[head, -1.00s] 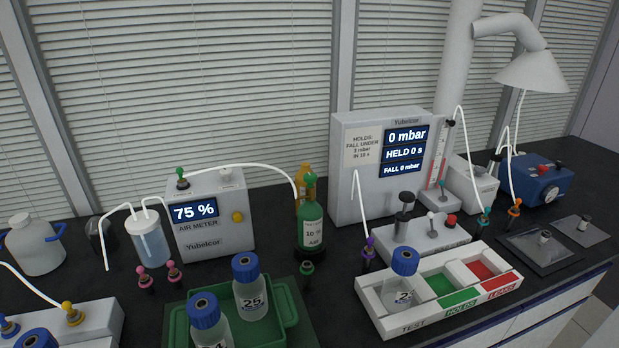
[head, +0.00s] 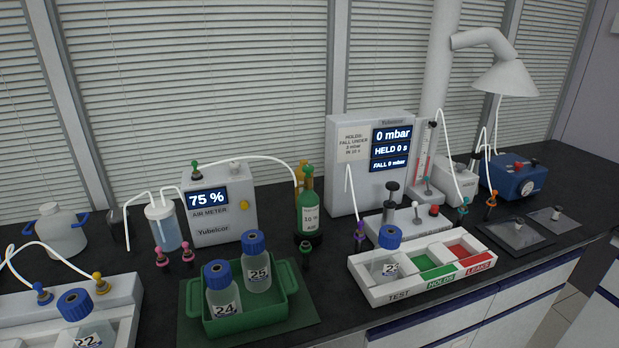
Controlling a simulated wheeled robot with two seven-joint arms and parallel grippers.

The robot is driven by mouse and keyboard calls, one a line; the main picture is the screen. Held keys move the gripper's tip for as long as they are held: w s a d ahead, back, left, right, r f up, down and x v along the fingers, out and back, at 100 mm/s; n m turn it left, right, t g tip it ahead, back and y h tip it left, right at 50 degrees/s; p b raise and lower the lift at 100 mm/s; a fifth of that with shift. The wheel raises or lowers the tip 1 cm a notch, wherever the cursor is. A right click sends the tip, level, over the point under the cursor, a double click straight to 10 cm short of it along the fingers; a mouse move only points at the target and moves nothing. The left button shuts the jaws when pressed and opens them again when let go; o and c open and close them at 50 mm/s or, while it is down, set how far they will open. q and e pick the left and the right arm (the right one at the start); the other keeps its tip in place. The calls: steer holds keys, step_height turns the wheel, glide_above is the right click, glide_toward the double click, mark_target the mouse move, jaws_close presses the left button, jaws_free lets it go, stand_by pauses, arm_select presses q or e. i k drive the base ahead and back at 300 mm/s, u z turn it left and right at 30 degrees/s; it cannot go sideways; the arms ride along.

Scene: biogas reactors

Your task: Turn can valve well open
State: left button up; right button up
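The can (head: 309,212) is a small green cylinder with a white label that reads 10 % and stands upright in a dark base at the middle of the bench. A yellow part (head: 302,173) shows behind its top; I cannot tell whether this is the valve. How far the valve is turned cannot be read. A white tube runs from the air meter (head: 219,217) to near the can top. The meter reads 75 %. Neither of my grippers is in view.
A green tray (head: 283,318) holding bottles 24 and 25 stands in front of the can. The pressure box (head: 345,195), reading 0 mbar, and a TEST/HOLDS/LEAKS tray (head: 438,283) are to its right. A green-topped connector (head: 305,248) stands just before the can.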

mark_target(308, 169)
steer(key=z, duration=0.5)
steer(key=i, duration=0.55)
steer(key=u, duration=1.7)
